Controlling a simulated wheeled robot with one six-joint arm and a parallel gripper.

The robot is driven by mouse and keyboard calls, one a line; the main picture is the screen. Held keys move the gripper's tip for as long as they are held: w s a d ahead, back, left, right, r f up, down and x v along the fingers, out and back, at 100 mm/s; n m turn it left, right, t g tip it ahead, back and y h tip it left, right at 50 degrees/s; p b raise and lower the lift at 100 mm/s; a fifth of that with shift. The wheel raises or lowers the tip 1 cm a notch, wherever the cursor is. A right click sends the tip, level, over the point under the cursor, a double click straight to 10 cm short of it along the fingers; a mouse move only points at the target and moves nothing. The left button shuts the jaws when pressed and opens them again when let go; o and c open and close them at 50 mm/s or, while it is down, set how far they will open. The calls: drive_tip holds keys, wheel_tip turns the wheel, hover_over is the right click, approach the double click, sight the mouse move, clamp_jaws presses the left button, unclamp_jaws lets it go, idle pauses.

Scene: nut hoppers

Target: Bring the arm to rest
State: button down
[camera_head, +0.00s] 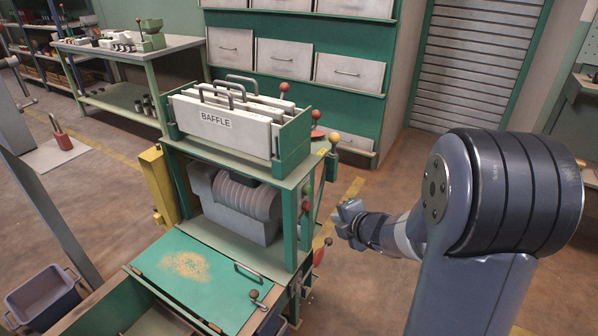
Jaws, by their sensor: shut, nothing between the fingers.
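My arm stands at the right of the view, with its large dark joint nearest the camera. My gripper (348,218) is at the arm's far end, small in the view, just right of the green machine frame (305,240). Its fingers are shut with nothing visible between them. A gap of floor shows between the gripper and the frame's post; I cannot tell the exact distance in depth.
The frame bears a rack with white panels marked BAFFLE (216,119) and red-knobbed levers (317,133). A green lid (200,268) with a handle lies in front. A grey bin (42,295) is at lower left. Drawers (285,58) stand behind.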

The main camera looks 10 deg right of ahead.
drive_tip(key=shift+s+d+p, duration=0.2)
drive_tip(key=shift+s+d, duration=0.45)
drive_tip(key=shift+d, duration=0.2)
drive_tip(key=shift+s+d+p, duration=0.2)
drive_tip(key=shift+s+d, duration=0.4)
drive_tip(key=shift+d, duration=0.25)
